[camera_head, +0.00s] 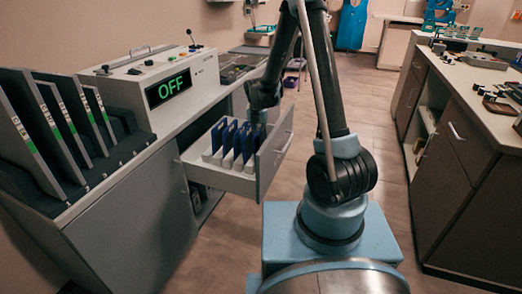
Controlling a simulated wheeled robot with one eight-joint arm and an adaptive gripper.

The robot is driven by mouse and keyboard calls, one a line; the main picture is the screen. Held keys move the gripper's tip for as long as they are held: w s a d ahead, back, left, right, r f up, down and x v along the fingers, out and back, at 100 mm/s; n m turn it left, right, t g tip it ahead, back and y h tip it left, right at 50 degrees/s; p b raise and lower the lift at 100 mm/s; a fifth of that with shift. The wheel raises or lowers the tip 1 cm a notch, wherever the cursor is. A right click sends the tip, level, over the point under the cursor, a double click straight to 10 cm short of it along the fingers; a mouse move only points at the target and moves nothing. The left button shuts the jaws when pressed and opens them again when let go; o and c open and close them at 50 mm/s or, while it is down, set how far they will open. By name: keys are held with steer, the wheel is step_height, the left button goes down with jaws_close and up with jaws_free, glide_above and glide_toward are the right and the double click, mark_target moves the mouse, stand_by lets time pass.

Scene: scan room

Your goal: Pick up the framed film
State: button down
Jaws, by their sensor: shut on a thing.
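Several blue upright panels, which look like framed films (218,137), stand in white slotted holders in the open drawer (217,181). My arm reaches down from above, and my gripper (257,120) is at the drawer's right part, at the top of the rightmost blue framed film (249,146). The gripper is shut on that framed film, which is still upright among the others in the drawer. The fingertips are small and dark here, and the drawer's front panel hides the lower part of the held film.
A grey machine (155,85) with a green "OFF" display stands on the left counter. A black rack (50,135) of numbered panels stands at the far left. The drawer front (276,157) juts into the aisle. A cabinet counter (470,130) with small items lines the right; the floor between is clear.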

step_height(320, 180, up, 10)
stand_by(0.8)
steer(key=shift+r, duration=0.1)
step_height(320, 180, up, 9)
stand_by(1.4)
